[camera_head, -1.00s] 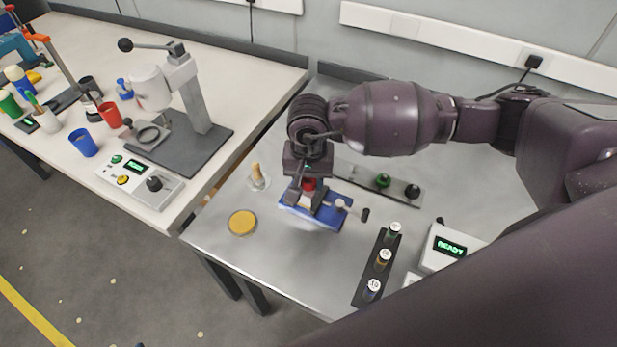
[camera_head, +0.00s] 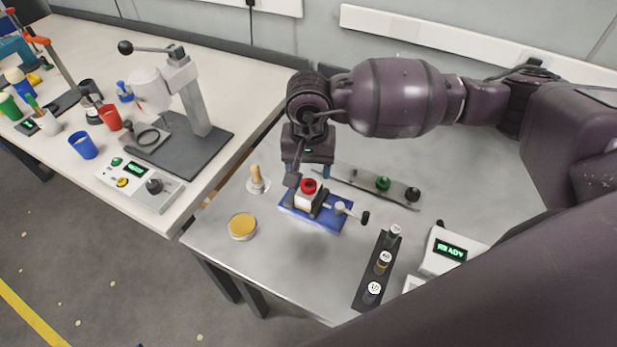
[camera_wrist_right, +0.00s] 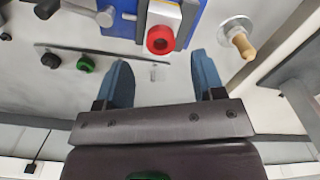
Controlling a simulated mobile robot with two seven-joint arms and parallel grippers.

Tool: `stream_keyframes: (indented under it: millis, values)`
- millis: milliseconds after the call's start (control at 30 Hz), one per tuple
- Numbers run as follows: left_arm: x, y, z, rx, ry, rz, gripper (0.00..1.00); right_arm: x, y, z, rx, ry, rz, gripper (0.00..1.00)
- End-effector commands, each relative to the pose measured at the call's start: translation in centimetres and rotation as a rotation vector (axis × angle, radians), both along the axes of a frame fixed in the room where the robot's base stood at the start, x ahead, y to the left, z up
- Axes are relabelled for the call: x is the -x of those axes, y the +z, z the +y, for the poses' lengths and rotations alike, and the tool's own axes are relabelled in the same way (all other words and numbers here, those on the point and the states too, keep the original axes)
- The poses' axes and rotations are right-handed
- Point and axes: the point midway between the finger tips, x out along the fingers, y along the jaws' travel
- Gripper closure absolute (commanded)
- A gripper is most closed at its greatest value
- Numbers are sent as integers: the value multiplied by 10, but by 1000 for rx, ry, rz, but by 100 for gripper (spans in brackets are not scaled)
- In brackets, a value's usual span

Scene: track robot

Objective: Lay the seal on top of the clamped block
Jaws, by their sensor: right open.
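The seal (camera_head: 308,185), a red ring with a dark centre, lies on top of the white block (camera_head: 303,200). In the right wrist view the seal (camera_wrist_right: 160,40) overlaps the near end of the block (camera_wrist_right: 164,14). The block sits in the blue clamp (camera_head: 318,217), whose handle points right. My right gripper (camera_head: 309,173) is open and empty, just behind and above the seal. In the right wrist view its two blue fingers (camera_wrist_right: 163,80) are spread, and the seal lies beyond their tips, apart from them. My left gripper is not in view.
A wooden-handled tool (camera_head: 257,178) and a yellow disc (camera_head: 242,226) stand left of the clamp. A strip with green and black knobs (camera_head: 383,184) lies behind it. A black vial rack (camera_head: 378,268) and a READY box (camera_head: 450,250) are at the right.

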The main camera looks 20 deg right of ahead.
Motion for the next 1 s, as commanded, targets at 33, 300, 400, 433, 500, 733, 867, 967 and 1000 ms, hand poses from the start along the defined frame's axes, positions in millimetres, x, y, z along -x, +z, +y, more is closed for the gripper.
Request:
stream_keyframes:
  millis: [33,300,400,433,500,733,867,967,1000]
  values:
    - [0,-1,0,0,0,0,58,-1,11,0,1,2,-4,38]
    - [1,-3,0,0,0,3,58,0,55,0,1,1,-2,38]
    - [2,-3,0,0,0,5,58,0,64,0,0,1,-1,38]
    - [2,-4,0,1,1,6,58,0,66,0,0,1,-1,38]
    - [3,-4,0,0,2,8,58,0,69,0,0,0,-1,38]
    - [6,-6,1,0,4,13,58,0,71,0,1,0,0,38]
    - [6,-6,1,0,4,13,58,0,71,0,1,0,0,38]
    - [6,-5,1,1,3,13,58,0,71,0,1,0,0,38]
    - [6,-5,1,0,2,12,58,0,71,0,1,0,0,38]
